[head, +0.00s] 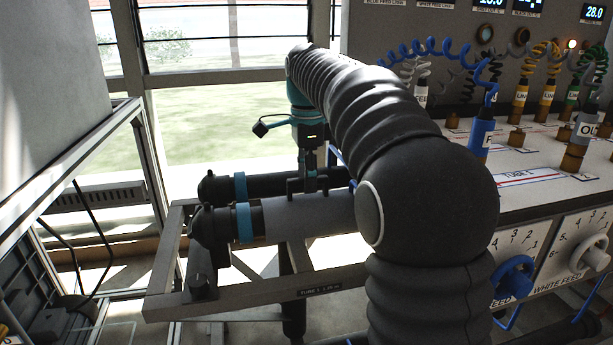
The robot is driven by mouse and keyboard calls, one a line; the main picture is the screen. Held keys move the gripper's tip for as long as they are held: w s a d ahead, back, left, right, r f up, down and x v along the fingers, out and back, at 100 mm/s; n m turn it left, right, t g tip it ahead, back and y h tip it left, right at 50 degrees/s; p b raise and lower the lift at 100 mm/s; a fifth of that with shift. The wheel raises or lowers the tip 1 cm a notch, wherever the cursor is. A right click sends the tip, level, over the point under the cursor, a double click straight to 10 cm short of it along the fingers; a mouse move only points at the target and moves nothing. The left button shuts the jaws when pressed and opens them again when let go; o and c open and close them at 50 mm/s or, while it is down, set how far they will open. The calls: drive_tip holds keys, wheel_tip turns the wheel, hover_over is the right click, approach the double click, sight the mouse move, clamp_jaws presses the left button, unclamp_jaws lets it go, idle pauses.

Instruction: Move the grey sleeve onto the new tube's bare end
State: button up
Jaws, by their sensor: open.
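Two tubes lie side by side on a metal rack, both with a blue band and a dark end cap at the left. The rear tube (275,186) is black. The front tube (257,222) shows a short dark stretch by its band, then a wide light grey cylinder that looks like the grey sleeve (300,216). Its right end is hidden behind my arm. Which tube is the new one, and any bare end, I cannot tell. My gripper (310,186) points down at the top of the grey cylinder, open; whether it touches is unclear.
The rack's front rail (255,302) carries a tube label. A bench (540,182) with coiled leads and labelled plugs stands at the right, with a blue knob (513,277) on its front. A metal frame (95,150) stands at the left. Windows are behind.

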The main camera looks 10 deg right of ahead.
drive_tip(key=shift+r+p, duration=1.45)
drive_tip(key=shift+p, duration=0.15)
drive_tip(key=shift+r, duration=2.05)
drive_tip(key=shift+r, duration=0.1)
